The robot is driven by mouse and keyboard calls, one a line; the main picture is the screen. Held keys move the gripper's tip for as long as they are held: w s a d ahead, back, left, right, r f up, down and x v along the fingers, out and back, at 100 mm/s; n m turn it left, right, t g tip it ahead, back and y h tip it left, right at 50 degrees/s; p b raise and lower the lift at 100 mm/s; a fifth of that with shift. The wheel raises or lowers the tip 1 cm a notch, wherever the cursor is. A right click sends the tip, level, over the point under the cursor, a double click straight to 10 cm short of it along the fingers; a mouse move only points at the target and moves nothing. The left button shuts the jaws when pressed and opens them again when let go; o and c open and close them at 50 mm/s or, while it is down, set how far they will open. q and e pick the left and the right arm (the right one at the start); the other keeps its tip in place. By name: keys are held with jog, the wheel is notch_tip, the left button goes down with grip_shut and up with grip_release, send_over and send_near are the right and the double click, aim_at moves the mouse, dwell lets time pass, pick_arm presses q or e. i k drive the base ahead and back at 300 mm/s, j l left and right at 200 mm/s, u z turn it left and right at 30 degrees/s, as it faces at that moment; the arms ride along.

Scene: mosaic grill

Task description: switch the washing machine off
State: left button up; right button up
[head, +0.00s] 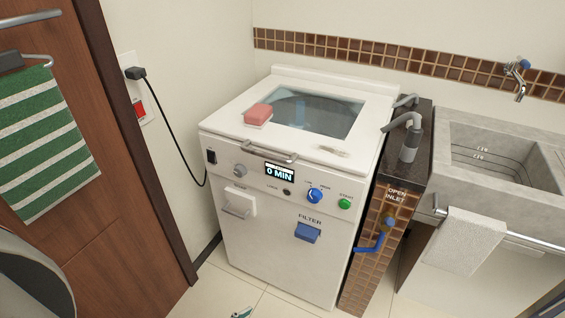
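The white washing machine (285,240) stands against the back wall in the head view, with its lid closed. A black rocker switch (211,156) is at the left end of its front panel; its position is too small to tell. The display (279,172) is lit and reads "0 MIN". Along the panel are a grey knob (240,171), a small dark lock button (287,193), a blue knob (315,195) and a green start button (344,204). A black plug (135,73) is in the wall outlet, with its cord running down behind the machine.
A red switch (139,109) is below the plug. A pink block (258,113) lies on the machine's top. A tiled pillar with a blue inlet handle (371,246) and a sink (480,150) stand at right. A wooden door (120,240) with a striped towel (45,145) is at left.

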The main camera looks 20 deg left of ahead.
aim_at(211, 154)
jog(key=u, duration=1.25)
